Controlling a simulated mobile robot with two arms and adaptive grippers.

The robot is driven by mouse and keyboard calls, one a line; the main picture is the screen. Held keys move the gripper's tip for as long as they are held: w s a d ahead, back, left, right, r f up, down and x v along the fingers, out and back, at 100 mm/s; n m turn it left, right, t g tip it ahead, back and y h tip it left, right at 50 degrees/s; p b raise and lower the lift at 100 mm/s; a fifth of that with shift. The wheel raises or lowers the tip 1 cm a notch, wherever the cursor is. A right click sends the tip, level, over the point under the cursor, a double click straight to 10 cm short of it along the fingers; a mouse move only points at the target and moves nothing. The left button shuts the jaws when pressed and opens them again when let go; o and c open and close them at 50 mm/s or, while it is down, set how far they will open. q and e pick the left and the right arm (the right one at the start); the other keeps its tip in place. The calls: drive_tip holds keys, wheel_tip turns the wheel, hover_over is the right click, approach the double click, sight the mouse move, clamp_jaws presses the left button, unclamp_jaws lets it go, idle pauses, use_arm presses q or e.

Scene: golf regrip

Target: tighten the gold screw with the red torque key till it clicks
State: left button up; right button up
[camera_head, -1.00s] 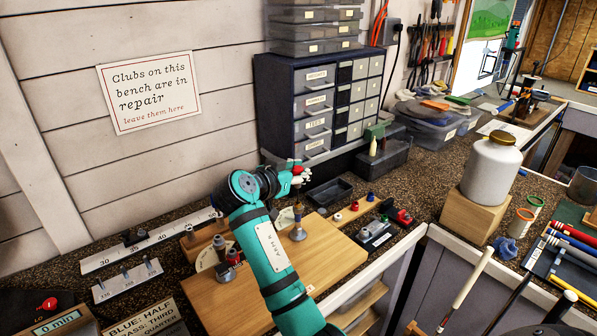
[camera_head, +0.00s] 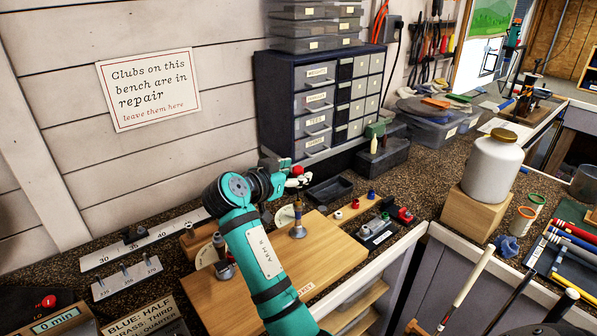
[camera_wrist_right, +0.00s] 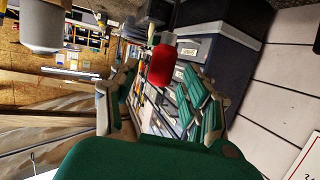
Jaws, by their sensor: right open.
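The red torque key's red handle (camera_head: 297,170) shows at the tip of my right gripper (camera_head: 299,180). In the right wrist view the same red handle (camera_wrist_right: 161,64) lies between and beyond the two fingers of the open right gripper (camera_wrist_right: 160,103). I cannot tell whether the fingers touch it. The gold screw is too small or hidden to make out. My left gripper is not in view.
A wooden strip with coloured caps (camera_head: 355,204) and an empty black tray (camera_head: 329,190) lie right of the post. A dark drawer cabinet (camera_head: 262,100) stands behind. A white jar (camera_head: 493,165) stands on a wooden block at the right.

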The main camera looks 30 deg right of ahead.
drive_tip(key=v, duration=0.5)
idle(0.5)
